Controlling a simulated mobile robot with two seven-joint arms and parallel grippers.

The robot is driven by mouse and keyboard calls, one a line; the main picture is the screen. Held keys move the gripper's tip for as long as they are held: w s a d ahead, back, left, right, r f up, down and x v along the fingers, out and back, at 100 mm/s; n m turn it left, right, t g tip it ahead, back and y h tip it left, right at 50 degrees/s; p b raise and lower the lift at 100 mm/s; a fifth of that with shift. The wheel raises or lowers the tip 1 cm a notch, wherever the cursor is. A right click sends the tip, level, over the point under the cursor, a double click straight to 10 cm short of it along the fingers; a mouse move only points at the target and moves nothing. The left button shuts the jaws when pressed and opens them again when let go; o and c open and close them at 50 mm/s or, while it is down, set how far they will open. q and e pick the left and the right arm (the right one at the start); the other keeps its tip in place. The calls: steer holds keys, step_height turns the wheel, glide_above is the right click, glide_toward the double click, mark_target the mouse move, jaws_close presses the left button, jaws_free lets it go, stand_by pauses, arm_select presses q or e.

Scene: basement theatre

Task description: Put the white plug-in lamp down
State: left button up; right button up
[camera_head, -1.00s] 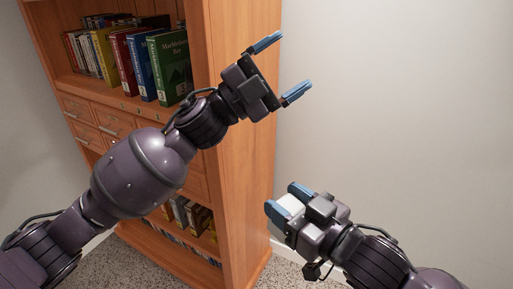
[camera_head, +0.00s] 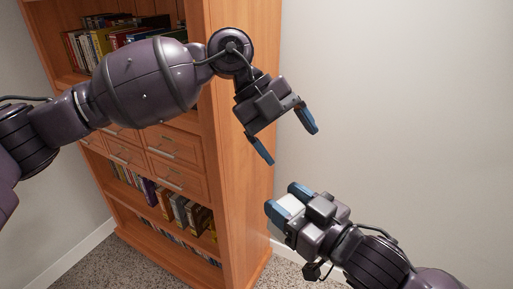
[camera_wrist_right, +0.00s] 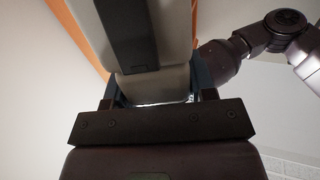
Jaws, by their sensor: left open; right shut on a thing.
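The white plug-in lamp (camera_head: 289,205) shows in the head view as a small pale block between the blue fingers of my right gripper (camera_head: 285,201). My right gripper is shut on it and holds it in the air, in front of the bookcase's right side and the wall. In the right wrist view, a pale body (camera_wrist_right: 155,88) sits between the fingers, and a dark strip runs along its upper part. Much of the lamp is hidden by the gripper in the head view. My left gripper (camera_head: 288,142) is open and empty, above the right one, its fingers pointing down and right.
A tall wooden bookcase (camera_head: 240,205) with books, drawers and lower shelves stands behind my left arm. A bare pale wall (camera_head: 400,110) fills the right. Speckled carpet (camera_head: 140,265) shows at the bottom. No free surface shows near the lamp.

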arm_select(q)
steer(key=a+f+n+y, duration=0.3)
steer(key=a+n+y, duration=0.1)
steer(key=a+n, duration=0.1)
steer(key=x, duration=1.1)
steer(key=shift+w+d+f, duration=0.25)
steer(key=shift+d+f, duration=0.05)
steer(key=shift+f, duration=0.05)
steer(key=c, duration=0.9)
steer(key=shift+c, duration=0.7)
arm_select(e)
steer(key=o, duration=1.1)
